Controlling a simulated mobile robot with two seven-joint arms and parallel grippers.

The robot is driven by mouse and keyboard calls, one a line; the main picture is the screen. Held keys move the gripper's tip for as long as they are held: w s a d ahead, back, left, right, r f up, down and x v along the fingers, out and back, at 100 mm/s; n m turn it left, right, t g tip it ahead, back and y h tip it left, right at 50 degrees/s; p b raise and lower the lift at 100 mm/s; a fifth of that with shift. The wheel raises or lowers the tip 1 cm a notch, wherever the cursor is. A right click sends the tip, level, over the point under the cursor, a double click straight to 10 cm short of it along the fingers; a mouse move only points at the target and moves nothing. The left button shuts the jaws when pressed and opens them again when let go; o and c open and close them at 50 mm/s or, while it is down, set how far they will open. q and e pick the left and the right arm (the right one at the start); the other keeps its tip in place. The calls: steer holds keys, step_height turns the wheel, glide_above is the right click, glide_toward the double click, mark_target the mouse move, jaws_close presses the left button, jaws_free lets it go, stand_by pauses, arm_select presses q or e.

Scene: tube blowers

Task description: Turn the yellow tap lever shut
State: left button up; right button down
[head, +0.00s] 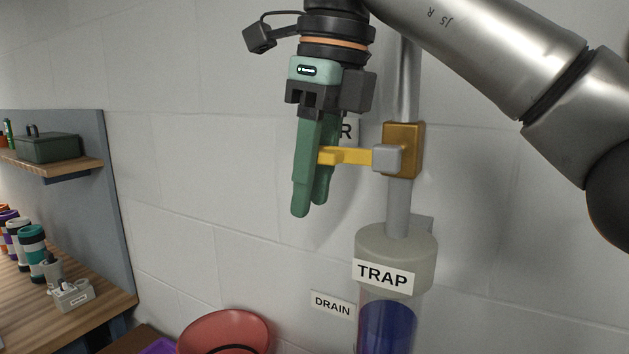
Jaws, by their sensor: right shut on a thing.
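The yellow tap lever (350,156) sticks out to the left, roughly level, from a brass-coloured valve block (415,150) with a grey hub (387,158). The block sits on a vertical grey pipe (399,208) above a container labelled TRAP (384,274). My right gripper (309,208) points down with its green fingers at the lever's free end. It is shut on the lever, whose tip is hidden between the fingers. My left gripper is out of view.
A wall sign behind the fingers is mostly hidden. A DRAIN label (333,304) is on the white wall left of the trap. A red bowl-like object (226,333) is below. A wooden bench (100,310) with several cups and a shelf (78,166) with a green box (48,148) stand left.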

steer(key=c, duration=1)
jaws_free()
steer(key=shift+s+a+f, duration=0.1)
steer(key=shift+s+a, duration=0.05)
steer(key=o, duration=0.3)
steer(key=shift+s+a, duration=0.1)
steer(key=shift+r, duration=0.25)
